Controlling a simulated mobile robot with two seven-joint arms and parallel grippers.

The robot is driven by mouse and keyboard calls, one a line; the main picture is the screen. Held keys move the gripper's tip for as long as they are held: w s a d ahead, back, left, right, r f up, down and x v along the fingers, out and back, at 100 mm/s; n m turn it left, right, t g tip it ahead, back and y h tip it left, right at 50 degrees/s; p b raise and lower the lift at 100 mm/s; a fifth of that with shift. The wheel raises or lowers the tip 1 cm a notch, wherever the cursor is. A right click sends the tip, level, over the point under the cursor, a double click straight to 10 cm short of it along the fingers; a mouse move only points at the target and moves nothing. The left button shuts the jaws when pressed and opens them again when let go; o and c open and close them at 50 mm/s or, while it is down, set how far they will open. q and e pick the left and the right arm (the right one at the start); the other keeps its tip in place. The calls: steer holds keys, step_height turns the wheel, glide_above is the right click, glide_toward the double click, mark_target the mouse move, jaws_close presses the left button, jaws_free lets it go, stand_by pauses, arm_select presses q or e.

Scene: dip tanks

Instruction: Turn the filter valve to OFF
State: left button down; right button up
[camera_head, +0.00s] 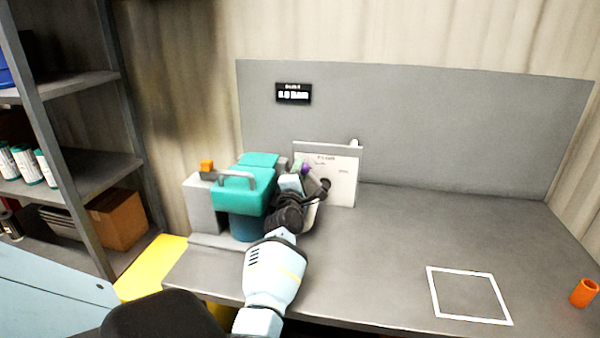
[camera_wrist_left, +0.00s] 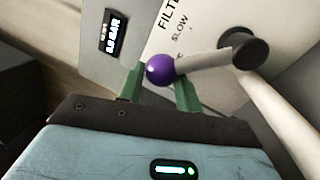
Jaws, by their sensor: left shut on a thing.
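The filter valve has a grey lever (camera_wrist_left: 205,62) with a purple ball knob (camera_wrist_left: 160,69) at its end and a dark round pivot (camera_wrist_left: 243,49). The purple knob (camera_head: 306,169) also shows in the head view, up and left of the pivot (camera_head: 325,184). Behind it stands a white panel (camera_head: 343,180) with small lettering; "SLOW" is readable in the wrist view. My left gripper (camera_wrist_left: 158,85) is shut on the purple knob, with a green finger on each side of it. In the head view my left gripper (camera_head: 303,169) partly hides the lever. My right gripper is not in view.
A teal pump-like unit (camera_head: 240,195) with a grey handle stands close left of my left arm. A small black display (camera_head: 293,93) hangs on the grey back board. A white square outline (camera_head: 468,295) and an orange cup (camera_head: 584,292) are at right. The counter's middle is clear.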

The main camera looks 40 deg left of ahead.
arm_select(q)
steer(key=shift+w+d+f, duration=0.1)
steer(key=shift+d+f, duration=0.2)
steer(key=shift+f, duration=0.25)
steer(key=c, duration=1.1)
jaws_free()
steer(key=shift+c, duration=0.2)
steer(key=shift+o, duration=0.7)
steer(key=shift+r, duration=0.3)
steer(key=shift+a, duration=0.1)
steer(key=v, duration=0.7)
steer(key=shift+s+d+p, duration=0.25)
steer(key=shift+s+p, duration=0.05)
steer(key=shift+s, duration=0.05)
